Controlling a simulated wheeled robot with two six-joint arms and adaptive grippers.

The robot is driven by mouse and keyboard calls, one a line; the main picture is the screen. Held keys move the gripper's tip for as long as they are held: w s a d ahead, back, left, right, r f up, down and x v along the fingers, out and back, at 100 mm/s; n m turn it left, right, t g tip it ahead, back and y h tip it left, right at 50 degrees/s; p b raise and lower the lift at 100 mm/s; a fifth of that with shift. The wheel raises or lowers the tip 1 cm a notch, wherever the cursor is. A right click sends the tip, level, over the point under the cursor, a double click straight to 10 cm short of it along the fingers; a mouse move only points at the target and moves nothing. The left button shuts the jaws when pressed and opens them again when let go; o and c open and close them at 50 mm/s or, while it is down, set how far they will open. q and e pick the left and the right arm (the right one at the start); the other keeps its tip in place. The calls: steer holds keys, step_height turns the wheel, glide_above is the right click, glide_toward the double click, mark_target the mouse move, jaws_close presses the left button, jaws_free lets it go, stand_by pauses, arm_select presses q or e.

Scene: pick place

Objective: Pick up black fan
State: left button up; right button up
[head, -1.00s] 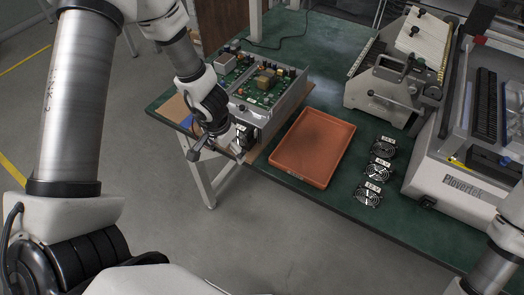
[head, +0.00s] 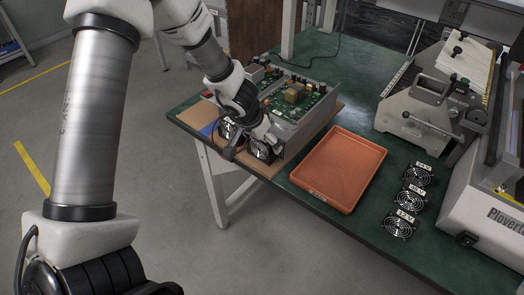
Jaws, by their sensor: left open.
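Two black fans sit at the front face of a metal chassis (head: 290,137) with a green circuit board (head: 293,92): one on the left (head: 228,129) and one on the right (head: 263,151). My left gripper (head: 246,146) is open at this front face, between and partly over the two fans; I cannot tell whether it touches either. Three more black fans with white labels lie in a row on the green table at the right: a far one (head: 418,176), a middle one (head: 408,201) and a near one (head: 399,225). My right gripper is out of view.
An empty orange tray (head: 340,199) lies between the chassis and the loose fans. A brown board (head: 192,118) lies under the chassis at the table's edge. A grey lever device (head: 425,118) and a large light-coloured machine (head: 490,200) stand at the right.

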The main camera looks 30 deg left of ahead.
arm_select(q)
steer(key=shift+s+r, duration=0.1)
steer(key=shift+r, duration=0.05)
steer(key=c, duration=1.1)
step_height(320, 180, up, 10)
steer(key=p, duration=1)
steer(key=shift+r+p, duration=0.25)
steer(key=shift+p, duration=0.05)
steer(key=shift+r+p, duration=1.75)
steer(key=shift+p, duration=0.3)
